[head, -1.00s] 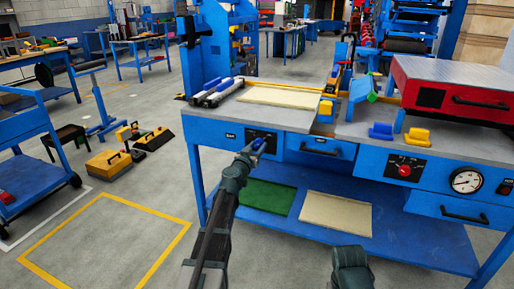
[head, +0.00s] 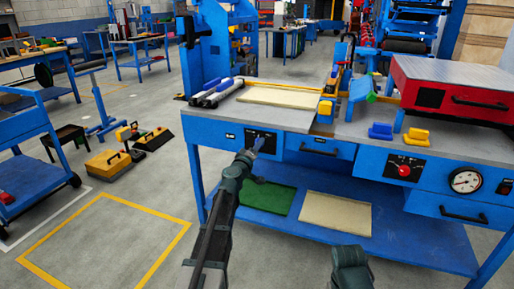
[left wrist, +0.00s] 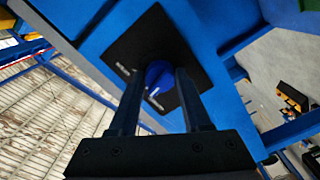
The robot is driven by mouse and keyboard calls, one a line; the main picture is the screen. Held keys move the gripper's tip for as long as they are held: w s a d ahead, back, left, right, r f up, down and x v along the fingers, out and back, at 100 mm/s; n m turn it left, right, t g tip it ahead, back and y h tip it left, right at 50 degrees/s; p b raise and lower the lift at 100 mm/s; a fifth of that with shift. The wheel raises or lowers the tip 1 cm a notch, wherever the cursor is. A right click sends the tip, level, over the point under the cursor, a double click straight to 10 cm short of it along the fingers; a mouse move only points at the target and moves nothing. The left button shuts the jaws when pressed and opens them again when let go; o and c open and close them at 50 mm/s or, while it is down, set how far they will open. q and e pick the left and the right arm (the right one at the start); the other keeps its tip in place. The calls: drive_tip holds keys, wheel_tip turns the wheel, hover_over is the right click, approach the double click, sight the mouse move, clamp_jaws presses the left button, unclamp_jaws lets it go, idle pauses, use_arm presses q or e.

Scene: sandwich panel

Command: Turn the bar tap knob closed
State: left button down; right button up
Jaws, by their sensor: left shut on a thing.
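The bar tap knob is a blue knob (left wrist: 158,80) on a black plate (left wrist: 130,50) on the bench's blue front panel. In the left wrist view it sits between the two dark fingers of my left gripper (left wrist: 160,90), which is shut on it. A light mark shows on the knob's face. In the head view my left gripper (head: 254,149) reaches the black plate (head: 262,136), and the knob is mostly hidden by it. My right arm (head: 350,270) shows only in part at the bottom edge, and its fingers are not visible.
A drawer with a black handle (head: 320,152) is right of the knob. Further right are a red knob (head: 404,171), a round gauge (head: 466,182) and a red press (head: 455,92). A lower shelf (head: 290,228) holds a green sheet and a beige sheet.

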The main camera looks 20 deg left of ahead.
use_arm(q)
drive_tip(key=n, duration=0.6)
drive_tip(key=shift+n, duration=0.4)
idle(0.4)
drive_tip(key=shift+c, duration=1.8)
unclamp_jaws()
drive_tip(key=shift+s, duration=0.15)
drive_tip(key=s, duration=1.3)
drive_tip(key=shift+s, duration=0.3)
